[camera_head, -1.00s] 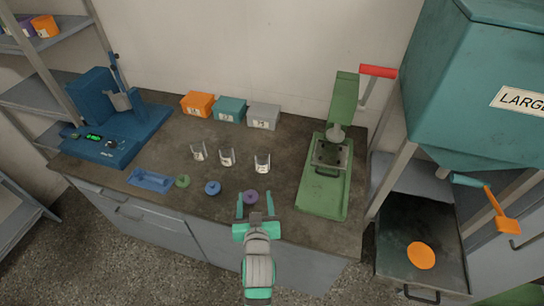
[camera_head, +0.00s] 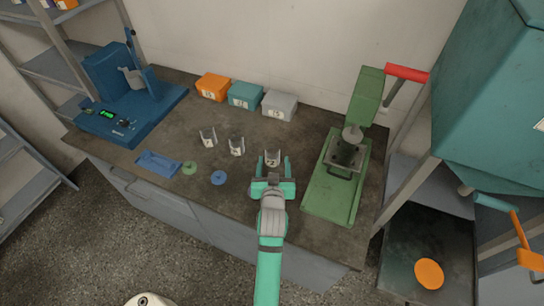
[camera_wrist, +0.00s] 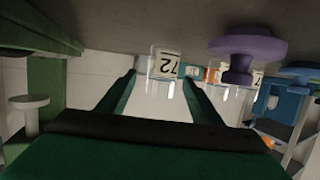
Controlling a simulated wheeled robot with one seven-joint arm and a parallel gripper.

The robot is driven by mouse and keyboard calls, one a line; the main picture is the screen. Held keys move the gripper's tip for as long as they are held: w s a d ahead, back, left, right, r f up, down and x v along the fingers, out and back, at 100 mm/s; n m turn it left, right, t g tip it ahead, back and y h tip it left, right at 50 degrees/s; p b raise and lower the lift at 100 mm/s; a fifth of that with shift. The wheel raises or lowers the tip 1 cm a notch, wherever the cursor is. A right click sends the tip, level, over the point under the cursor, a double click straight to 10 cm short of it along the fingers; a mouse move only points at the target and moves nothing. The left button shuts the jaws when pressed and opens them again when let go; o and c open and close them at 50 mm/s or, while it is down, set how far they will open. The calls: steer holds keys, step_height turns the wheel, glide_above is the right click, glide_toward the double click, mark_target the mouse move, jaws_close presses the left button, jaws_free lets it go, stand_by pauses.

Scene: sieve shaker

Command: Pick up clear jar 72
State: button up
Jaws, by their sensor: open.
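Clear jar 72 (camera_head: 272,158) is the rightmost of three small clear jars standing on the dark bench. In the wrist view, which is upside down, the jar (camera_wrist: 163,68) shows its white label reading 72. My gripper (camera_head: 272,165) is open, low over the bench, pointing at the jar. In the wrist view the jar appears between my two green fingertips (camera_wrist: 159,78), with no visible contact. I cannot tell how deep it sits between them. The middle jar (camera_head: 237,147) and the left jar (camera_head: 208,138) stand to its left.
A purple knobbed lid (camera_wrist: 247,48) is close beside my gripper. A blue lid (camera_head: 218,178) and a green lid (camera_head: 189,168) lie left. The green press (camera_head: 335,185) stands right. Orange, teal and grey boxes (camera_head: 280,104) line the back. Bench is clear behind jar 72.

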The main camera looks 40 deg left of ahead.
mark_target(272, 158)
steer(key=shift+a+x, duration=0.25)
steer(key=shift+x, duration=2.45)
steer(key=shift+s+r, duration=0.1)
steer(key=shift+r, duration=0.1)
steer(key=c, duration=1.2)
